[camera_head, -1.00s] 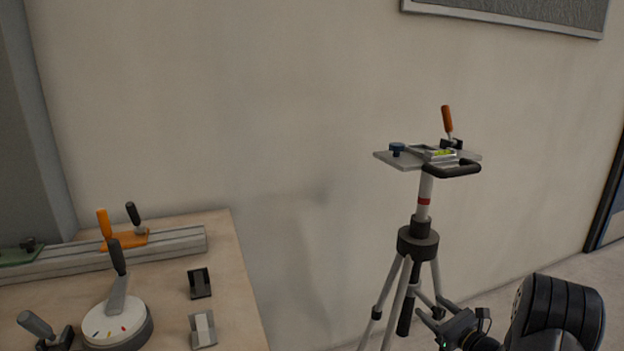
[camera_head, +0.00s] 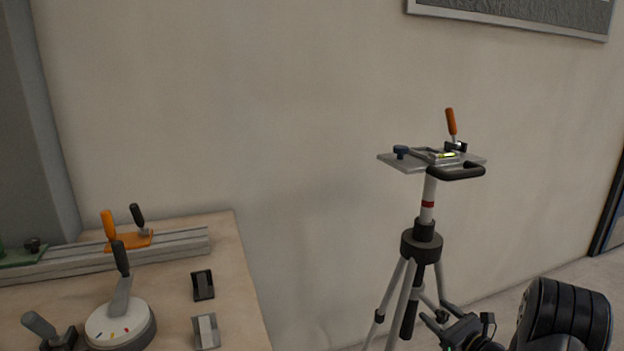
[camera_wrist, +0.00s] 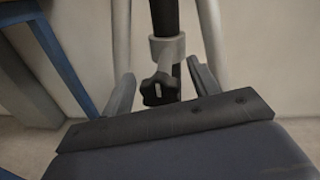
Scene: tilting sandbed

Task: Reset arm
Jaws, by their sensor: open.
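My gripper (camera_head: 440,322) is low at the right of the head view, beside the legs of a grey tripod (camera_head: 421,245). In the wrist view my gripper (camera_wrist: 160,88) shows two fingers apart with nothing held between them. A black knob (camera_wrist: 160,89) on the tripod's lower column appears between the fingers, farther off; I cannot tell how far.
A wooden table (camera_head: 238,300) at the left holds a dial with a lever (camera_head: 121,325), a metal rail (camera_head: 185,247), two rocker switches (camera_head: 203,285) and a grey-handled lever (camera_head: 38,324). A wall stands behind. Open floor (camera_head: 580,272) lies at the right.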

